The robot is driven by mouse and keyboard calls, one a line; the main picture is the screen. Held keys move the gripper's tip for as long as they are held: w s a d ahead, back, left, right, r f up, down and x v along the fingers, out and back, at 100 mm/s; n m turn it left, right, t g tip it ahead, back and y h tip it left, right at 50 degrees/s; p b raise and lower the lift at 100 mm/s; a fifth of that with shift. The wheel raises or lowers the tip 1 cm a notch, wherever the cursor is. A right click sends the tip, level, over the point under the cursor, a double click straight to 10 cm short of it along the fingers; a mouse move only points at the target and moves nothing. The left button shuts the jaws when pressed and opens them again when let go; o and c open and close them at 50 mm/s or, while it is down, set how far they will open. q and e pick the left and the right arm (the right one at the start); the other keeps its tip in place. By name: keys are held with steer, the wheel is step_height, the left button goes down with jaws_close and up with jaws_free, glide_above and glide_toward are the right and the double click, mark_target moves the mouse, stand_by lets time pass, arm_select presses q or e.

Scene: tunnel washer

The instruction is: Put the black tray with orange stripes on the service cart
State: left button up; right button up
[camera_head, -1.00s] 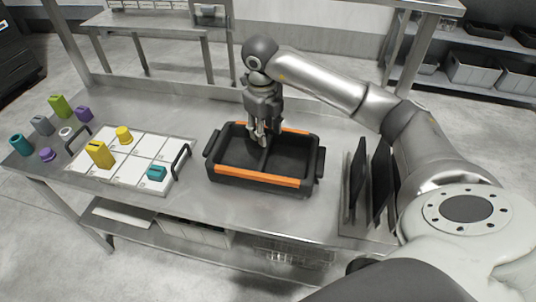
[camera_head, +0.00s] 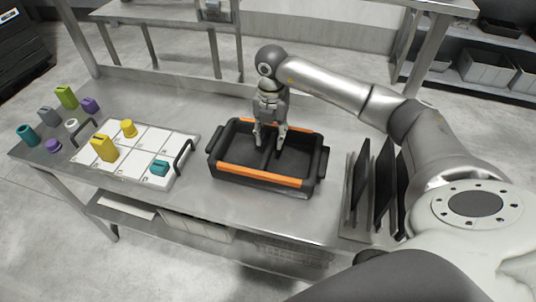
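The black tray with orange stripes (camera_head: 258,175) sits flat on the metal table. It has a handle at each end, orange stripes along both long rims and a divider across its middle. My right gripper (camera_head: 269,144) points down over the middle of the tray, its two fingers spread apart near the divider. I cannot tell whether the fingers touch the divider. The gripper hides part of the tray's far rim. My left gripper is out of view. I cannot make out a service cart for certain.
A white gridded board (camera_head: 130,172) with yellow and teal pieces lies left of the tray, with several coloured pieces beyond it. Upright black panels (camera_head: 361,175) stand in a rack to the right. Bare table lies in front of the tray.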

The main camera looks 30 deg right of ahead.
mark_target(268, 148)
steer(key=shift+w+a+f+p, duration=0.15)
steer(key=shift+f+p, duration=0.25)
steer(key=shift+f, duration=1.15)
steer(key=shift+a+f+p, duration=0.15)
steer(key=shift+f+p, duration=0.2)
steer(key=shift+f, duration=1.2)
steer(key=shift+r, duration=0.1)
jaws_close()
